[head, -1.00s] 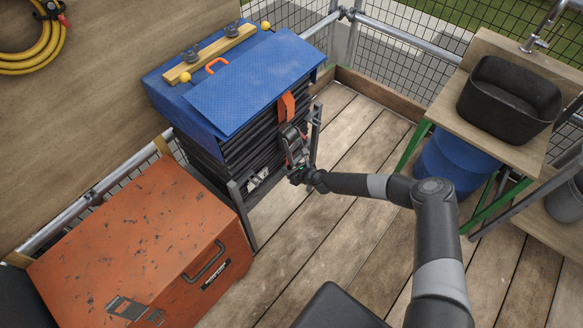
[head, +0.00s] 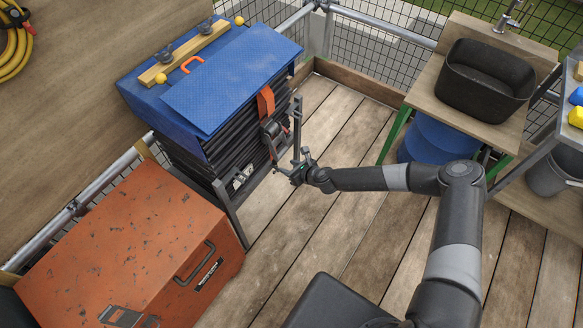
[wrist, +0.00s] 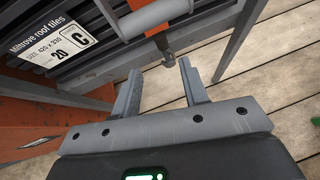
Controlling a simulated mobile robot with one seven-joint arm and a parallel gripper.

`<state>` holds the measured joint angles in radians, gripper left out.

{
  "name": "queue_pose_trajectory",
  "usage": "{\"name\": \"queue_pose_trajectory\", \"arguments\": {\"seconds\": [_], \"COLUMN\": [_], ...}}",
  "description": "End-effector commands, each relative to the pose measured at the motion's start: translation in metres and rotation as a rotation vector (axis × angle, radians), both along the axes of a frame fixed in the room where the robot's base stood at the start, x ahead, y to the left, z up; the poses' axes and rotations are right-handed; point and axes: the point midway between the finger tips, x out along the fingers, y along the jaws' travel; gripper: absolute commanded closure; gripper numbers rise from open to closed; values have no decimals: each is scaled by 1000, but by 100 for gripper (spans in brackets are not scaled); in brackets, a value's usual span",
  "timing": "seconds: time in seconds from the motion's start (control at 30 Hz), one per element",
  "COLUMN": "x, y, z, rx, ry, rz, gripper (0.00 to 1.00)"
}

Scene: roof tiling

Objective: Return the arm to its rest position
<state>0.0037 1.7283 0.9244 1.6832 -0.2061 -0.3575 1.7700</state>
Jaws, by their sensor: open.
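My arm reaches left from the lower right of the head view, bent at its elbow. My gripper (head: 296,172) is near the right front of the stack of dark roof tiles (head: 243,150), beside the grey metal rack post. In the wrist view my gripper (wrist: 163,88) is open, with its two fingers apart and nothing held between them. A metal rod with a hook-like end (wrist: 169,58) shows just beyond the fingertips; I cannot tell whether it touches them. The stack's label (wrist: 62,38) reads roof tiles.
An orange toolbox (head: 130,245) stands at front left. A bench (head: 455,105) with a black basin (head: 484,80) and blue barrel (head: 437,142) is at right. The plank floor (head: 335,215) between is clear.

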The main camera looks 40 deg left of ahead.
Motion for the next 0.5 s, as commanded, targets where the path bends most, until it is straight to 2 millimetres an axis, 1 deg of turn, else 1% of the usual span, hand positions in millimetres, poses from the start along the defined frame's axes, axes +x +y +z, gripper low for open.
{"name": "queue_pose_trajectory", "arguments": {"seconds": [0.13, 0.5], "x": [-2, -2], "y": [-7, -8], "z": [5, 5], "rx": [0, 0], "ry": [1, 0], "rz": [1, 1], "gripper": [60, 60]}}
